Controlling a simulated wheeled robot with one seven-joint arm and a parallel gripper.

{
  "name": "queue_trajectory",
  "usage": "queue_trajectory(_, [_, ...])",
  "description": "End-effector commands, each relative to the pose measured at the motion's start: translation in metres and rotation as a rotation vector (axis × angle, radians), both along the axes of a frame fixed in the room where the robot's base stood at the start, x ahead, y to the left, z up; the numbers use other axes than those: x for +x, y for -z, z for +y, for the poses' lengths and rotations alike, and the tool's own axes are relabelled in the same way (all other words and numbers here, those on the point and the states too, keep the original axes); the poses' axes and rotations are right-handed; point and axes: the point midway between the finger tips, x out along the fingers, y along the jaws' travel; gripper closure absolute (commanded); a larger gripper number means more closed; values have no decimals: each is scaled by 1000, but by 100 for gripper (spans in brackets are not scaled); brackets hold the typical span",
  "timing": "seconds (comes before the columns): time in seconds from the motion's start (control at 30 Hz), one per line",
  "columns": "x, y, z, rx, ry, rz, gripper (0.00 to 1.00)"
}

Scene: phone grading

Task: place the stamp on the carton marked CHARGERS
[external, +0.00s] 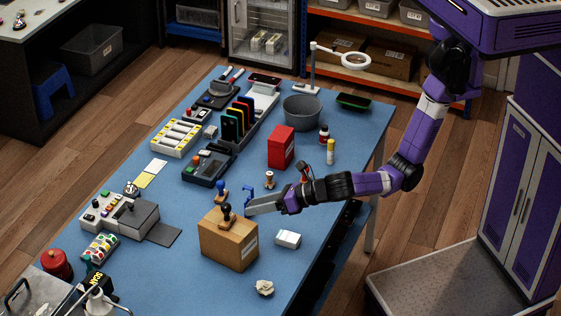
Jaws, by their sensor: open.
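A brown cardboard carton (222,245) stands near the front of the blue table, with a white label on its right side that is too small to read. A stamp with a dark knob handle and a wooden-looking base (227,213) stands upright on the carton's top. My gripper (248,201) is open, just right of this stamp and apart from it, with nothing seen between the fingers. A blue-handled stamp (220,191) stands on the table behind the carton. Another small stamp-like piece (269,181) stands behind my gripper.
A small white box (288,239) and a crumpled paper ball (265,288) lie right of the carton. A red box (281,148), bottles and a grey bin (302,111) stand farther back. A grey device (120,213) sits to the left.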

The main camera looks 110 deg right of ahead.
Motion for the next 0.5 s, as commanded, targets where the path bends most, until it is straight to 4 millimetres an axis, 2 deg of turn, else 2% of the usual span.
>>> queue_trajectory(0.03, [-11, 19, 1, 51, -5, -3, 52])
queue_trajectory(0.1, [-28, 44, 5, 153, -9, -25, 52])
queue_trajectory(0.3, [-97, 110, 16, 541, 18, -108, 52])
queue_trajectory(0.5, [-169, 144, 21, 907, 95, -183, 52])
